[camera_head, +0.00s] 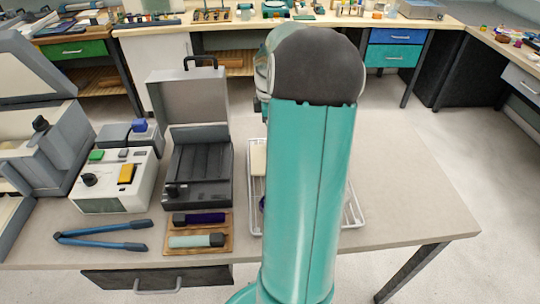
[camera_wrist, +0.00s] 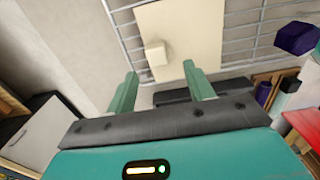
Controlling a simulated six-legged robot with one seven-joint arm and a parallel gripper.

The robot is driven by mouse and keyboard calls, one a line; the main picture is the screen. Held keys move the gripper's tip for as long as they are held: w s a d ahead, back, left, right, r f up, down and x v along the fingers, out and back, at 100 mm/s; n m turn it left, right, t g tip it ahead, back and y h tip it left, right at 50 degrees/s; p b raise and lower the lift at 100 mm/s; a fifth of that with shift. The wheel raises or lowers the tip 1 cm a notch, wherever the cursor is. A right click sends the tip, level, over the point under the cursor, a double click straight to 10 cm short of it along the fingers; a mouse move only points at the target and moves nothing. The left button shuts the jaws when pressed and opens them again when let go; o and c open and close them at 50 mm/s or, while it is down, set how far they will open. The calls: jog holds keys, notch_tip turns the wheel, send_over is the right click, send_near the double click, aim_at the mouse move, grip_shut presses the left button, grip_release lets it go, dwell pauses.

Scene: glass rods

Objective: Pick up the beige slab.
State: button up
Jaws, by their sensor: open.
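The beige slab (camera_wrist: 190,28) lies on a wire rack (camera_wrist: 131,30) in the wrist view. A small pale block-shaped knob (camera_wrist: 155,54) stands up from its near left part. My gripper (camera_wrist: 160,69) is open, its two green fingers apart and nothing between them. The knob shows just beyond the fingertips, between their lines; I cannot tell the remaining distance. In the head view a strip of the slab (camera_head: 258,160) shows left of my teal arm, which hides the rest of it and my gripper.
A purple object (camera_wrist: 296,38) lies on the rack to the right. Left of the rack (camera_head: 254,222) are an open grey case (camera_head: 198,175), a wooden tray (camera_head: 200,251) with two rods, blue tongs (camera_head: 100,241) and a white control box (camera_head: 113,183). The table's right side (camera_head: 405,190) is clear.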

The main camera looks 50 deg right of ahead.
aim_at(258, 152)
jog(key=shift+w+f, duration=0.15)
jog(key=shift+f, duration=0.6)
notch_tip(258, 152, down, 4)
jog(key=shift+d+f, duration=0.1)
jog(key=shift+f, duration=0.4)
grip_shut()
